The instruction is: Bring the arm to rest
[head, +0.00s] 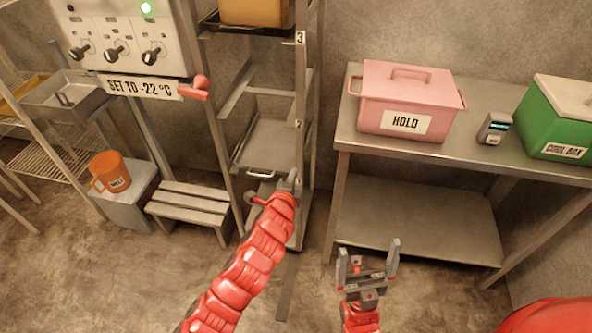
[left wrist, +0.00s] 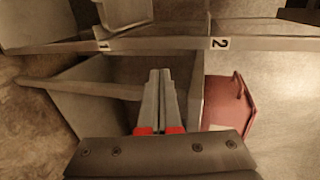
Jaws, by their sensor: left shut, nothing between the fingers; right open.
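My left arm is red and reaches up from the bottom of the head view. Its gripper (head: 292,182) is in front of the lower part of the metal rack (head: 310,110). In the left wrist view its two grey fingers (left wrist: 160,95) lie together, with nothing between them. My right gripper (head: 368,262) is open and empty, pointing up in front of the steel table's lower shelf (head: 420,220). Neither gripper holds anything. Whether the left fingertips touch the rack cannot be told.
A pink box marked HOLD (head: 408,100), a small device (head: 494,128) and a green cool box (head: 560,120) stand on the steel table (head: 350,115). At left are a control panel (head: 120,40) with a red handle, an orange mug (head: 110,172) and a slatted step (head: 188,205). Floor in front is clear.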

